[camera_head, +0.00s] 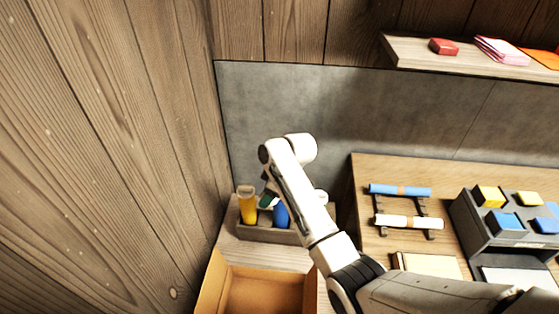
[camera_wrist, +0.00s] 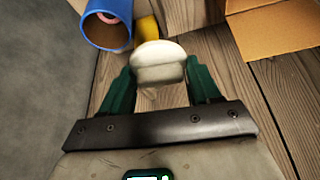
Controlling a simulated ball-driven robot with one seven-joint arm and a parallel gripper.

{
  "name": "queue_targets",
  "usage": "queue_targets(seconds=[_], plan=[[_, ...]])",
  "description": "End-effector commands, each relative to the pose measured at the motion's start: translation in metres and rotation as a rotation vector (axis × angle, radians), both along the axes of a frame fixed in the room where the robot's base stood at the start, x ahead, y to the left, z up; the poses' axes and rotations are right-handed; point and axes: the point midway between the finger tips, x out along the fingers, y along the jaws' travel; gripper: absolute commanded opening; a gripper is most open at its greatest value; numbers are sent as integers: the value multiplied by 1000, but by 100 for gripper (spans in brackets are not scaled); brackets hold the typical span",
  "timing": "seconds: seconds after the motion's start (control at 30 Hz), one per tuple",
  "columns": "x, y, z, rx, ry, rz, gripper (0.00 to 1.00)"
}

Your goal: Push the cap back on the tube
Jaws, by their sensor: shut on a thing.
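My gripper (camera_wrist: 160,82) has its two green fingers shut on a pale cream cap (camera_wrist: 158,62), seen in the wrist view. The blue tube (camera_wrist: 108,24) is just beyond the cap at upper left, its open end facing the camera, with something pinkish inside. The cap is apart from the tube's mouth in the picture. In the head view, the blue tube (camera_head: 281,214) stands in a grey-brown box in the corner, partly behind my arm. Only a bit of a green finger shows there, and the cap cannot be made out.
A yellow tube (camera_head: 247,206) stands left of the blue one in the box (camera_head: 270,236). An open cardboard box (camera_head: 212,285) is in front. To the right, a wooden table holds a rack with a blue roll (camera_head: 400,190) and a white roll (camera_head: 409,222). A wooden wall is close at left.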

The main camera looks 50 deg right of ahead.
Motion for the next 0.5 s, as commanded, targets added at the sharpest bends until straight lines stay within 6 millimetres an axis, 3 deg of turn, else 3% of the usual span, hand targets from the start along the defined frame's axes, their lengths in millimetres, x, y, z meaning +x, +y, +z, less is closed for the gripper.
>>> queue_targets(seconds=[0.03,0.2,0.5], plan=[[4,-18,19,0,-1,23,34],[6,-48,41,1,1,96,34],[6,-57,38,-1,2,119,34]])
